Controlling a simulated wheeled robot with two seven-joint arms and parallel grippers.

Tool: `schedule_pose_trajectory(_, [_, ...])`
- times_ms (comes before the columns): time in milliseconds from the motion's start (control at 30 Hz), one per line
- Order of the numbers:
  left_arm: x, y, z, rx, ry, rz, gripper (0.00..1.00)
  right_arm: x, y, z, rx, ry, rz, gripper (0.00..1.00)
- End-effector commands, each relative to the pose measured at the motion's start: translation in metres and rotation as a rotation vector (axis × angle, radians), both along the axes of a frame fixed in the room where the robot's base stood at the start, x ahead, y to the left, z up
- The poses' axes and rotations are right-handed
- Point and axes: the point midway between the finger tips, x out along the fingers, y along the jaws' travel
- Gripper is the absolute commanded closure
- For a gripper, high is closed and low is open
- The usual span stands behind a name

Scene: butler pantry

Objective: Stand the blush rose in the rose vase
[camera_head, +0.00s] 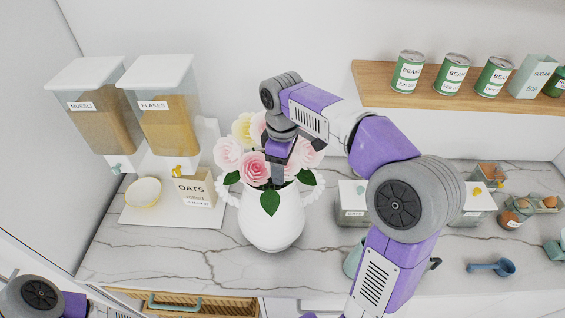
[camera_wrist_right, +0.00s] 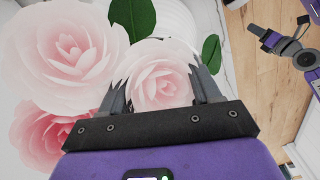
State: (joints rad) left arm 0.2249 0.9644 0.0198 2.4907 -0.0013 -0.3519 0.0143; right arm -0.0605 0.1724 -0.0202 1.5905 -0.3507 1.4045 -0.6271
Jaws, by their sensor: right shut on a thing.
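The rose vase (camera_head: 270,222) is a white, rounded jug with ruffled handles on the marble counter. Several roses and green leaves fill its mouth: pale pink, yellow and deeper pink (camera_head: 253,168). My right gripper (camera_head: 278,178) reaches down over the vase mouth among the blooms. In the right wrist view, its two dark fingers close around a pale blush rose (camera_wrist_right: 160,78). That rose's stem is hidden, so I cannot tell how deep it sits in the vase. Part of my left arm (camera_head: 42,296) shows at the lower left; its jaws cannot be made out.
Muesli and flakes dispensers (camera_head: 168,112), a bowl (camera_head: 143,192) and an oats box (camera_head: 196,188) stand left of the vase. Canisters (camera_head: 352,200) and a blue scoop (camera_head: 491,267) lie to the right. A wooden shelf (camera_head: 430,100) holds cans above. The front counter strip is clear.

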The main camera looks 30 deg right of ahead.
Motion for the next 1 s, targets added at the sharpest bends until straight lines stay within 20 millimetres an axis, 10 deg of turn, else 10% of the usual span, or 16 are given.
schedule_pose_trajectory(367, [0.0000, 0.0000, -0.0015, 0.000, 0.000, 0.000, 0.57, 0.0000, 0.0000, -0.0024, 0.000, 0.000, 0.000, 0.67])
schedule_pose_trajectory(400, [0.0000, 0.0000, -0.0015, 0.000, 0.000, 0.000, 0.57, 0.0000, 0.0000, -0.0024, 0.000, 0.000, 0.000, 0.33])
schedule_pose_trajectory(567, [0.0000, 0.0000, -0.0016, 0.000, 0.000, 0.000, 0.57, 0.0001, 0.0001, -0.0023, 0.000, 0.000, 0.000, 0.09])
schedule_pose_trajectory(1000, [-0.0001, -0.0001, -0.0016, 0.000, 0.000, 0.000, 0.57, 0.0001, 0.0001, -0.0024, 0.000, 0.000, 0.000, 0.00])
